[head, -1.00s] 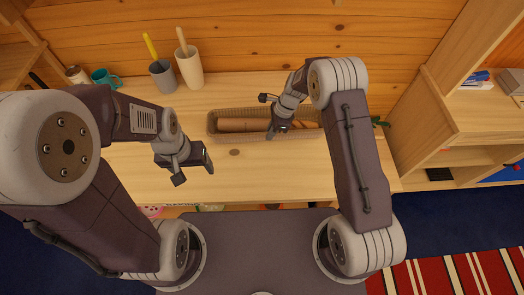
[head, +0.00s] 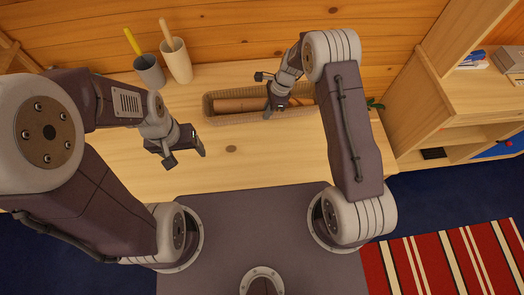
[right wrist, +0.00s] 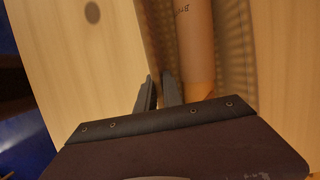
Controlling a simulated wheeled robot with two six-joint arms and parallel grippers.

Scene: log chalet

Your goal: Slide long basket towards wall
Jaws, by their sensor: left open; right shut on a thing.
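The long woven basket (head: 222,120) stands on the wooden desk, lengthwise along the wall, with a strip of bare desk between it and the wall. A brown cardboard roll (head: 240,104) lies in it. My right gripper (head: 269,112) is shut on the basket's near wall. In the right wrist view the fingers (right wrist: 160,92) straddle the basket wall (right wrist: 158,45), with the roll (right wrist: 196,45) beside them. My left gripper (head: 188,156) is open and empty above the desk, left of the basket and apart from it.
A grey cup (head: 149,72) and a cream cup (head: 178,65) with utensils stand back left, near the log wall (head: 260,30). A green plant (head: 374,104) shows at the desk's right end. The desk (head: 250,165) in front of the basket is clear.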

